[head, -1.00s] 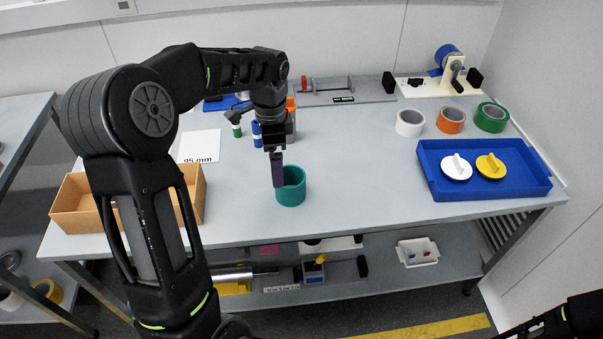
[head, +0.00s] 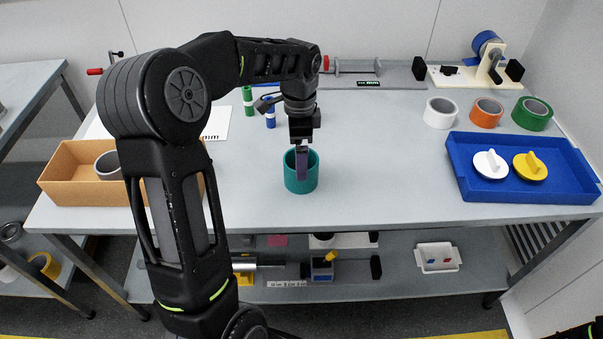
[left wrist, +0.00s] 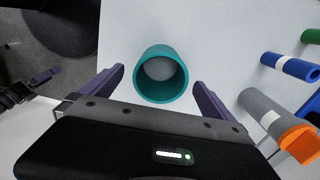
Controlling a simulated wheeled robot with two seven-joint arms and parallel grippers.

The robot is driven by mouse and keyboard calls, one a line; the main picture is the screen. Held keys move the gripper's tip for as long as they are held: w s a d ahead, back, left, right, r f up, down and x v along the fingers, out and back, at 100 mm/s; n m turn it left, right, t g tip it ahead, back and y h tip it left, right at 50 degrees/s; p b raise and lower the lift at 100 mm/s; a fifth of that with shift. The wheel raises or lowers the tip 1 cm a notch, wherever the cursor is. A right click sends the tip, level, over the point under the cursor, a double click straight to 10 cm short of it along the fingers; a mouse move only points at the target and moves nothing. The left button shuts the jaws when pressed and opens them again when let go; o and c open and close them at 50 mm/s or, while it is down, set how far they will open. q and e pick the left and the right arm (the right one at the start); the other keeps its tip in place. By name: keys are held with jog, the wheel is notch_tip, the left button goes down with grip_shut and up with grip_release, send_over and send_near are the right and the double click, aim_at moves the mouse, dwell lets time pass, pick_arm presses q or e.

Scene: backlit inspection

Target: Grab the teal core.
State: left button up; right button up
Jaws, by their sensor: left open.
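The teal core (head: 301,181) is a short hollow cylinder standing on the grey table. My left gripper (head: 302,163) points down over it in the head view and hides part of its rim. In the left wrist view the teal core (left wrist: 161,75) shows its open end and stands ahead of and between the two purple fingers of my left gripper (left wrist: 158,85). The fingers are wide apart, with a gap on each side of the core. Nothing is held. At the bottom right corner of the head view only a small part of my right arm shows, without its gripper.
A cardboard tray (head: 72,193) with a grey ring stands left. A blue tray (head: 485,189) with a white and a yellow lid stands right, below white, orange and green rolls (head: 532,114). The table right of the core is clear.

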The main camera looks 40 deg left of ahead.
pick_arm(q)
jog(key=shift+f, duration=1.25)
jog(key=shift+w+d+f+p, duration=0.1)
jog(key=shift+f+p, duration=0.2)
jog(key=shift+f, duration=1)
jog(key=shift+w+f+p, duration=0.1)
jog(key=shift+f+p, duration=0.2)
jog(key=shift+f, duration=1)
jog(key=c, duration=1.5)
jog(key=shift+o, duration=0.2)
jog(key=shift+r, duration=0.15)
notch_tip(320, 180, up, 10)
jog(key=shift+b, duration=0.45)
